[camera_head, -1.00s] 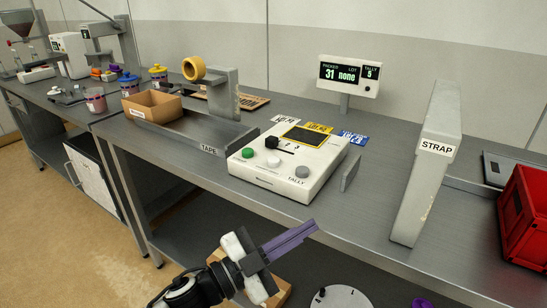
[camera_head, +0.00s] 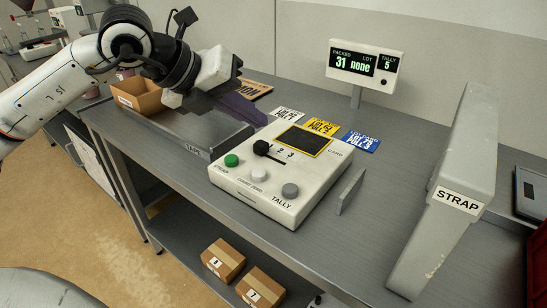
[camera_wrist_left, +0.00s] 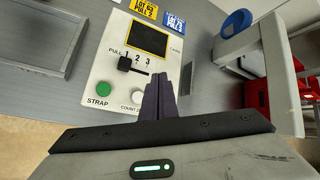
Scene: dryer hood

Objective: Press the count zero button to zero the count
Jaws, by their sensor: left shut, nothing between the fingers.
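The control box (camera_head: 280,170) is white and sits on the bench. Its front row has a green STRAP button (camera_head: 231,160), a white COUNT ZERO button (camera_head: 259,174) and a grey TALLY button (camera_head: 290,190). A black selector lever (camera_head: 262,148) sits behind them. The display (camera_head: 362,62) reads packed 31, lot none, tally 5. My left gripper (camera_head: 262,120) is shut and empty, its purple fingers above the bench near the box's back left. In the left wrist view, the fingers (camera_wrist_left: 158,80) overlap the box and partly hide the COUNT ZERO label. My right gripper is out of view.
White, yellow (camera_head: 322,127) and blue (camera_head: 361,141) lot cards lie behind the box. A small upright metal plate (camera_head: 350,190) stands right of it. The tall STRAP arch (camera_head: 455,190) is farther right. A cardboard tray (camera_head: 140,95) is at left. Cartons (camera_head: 222,260) sit on the lower shelf.

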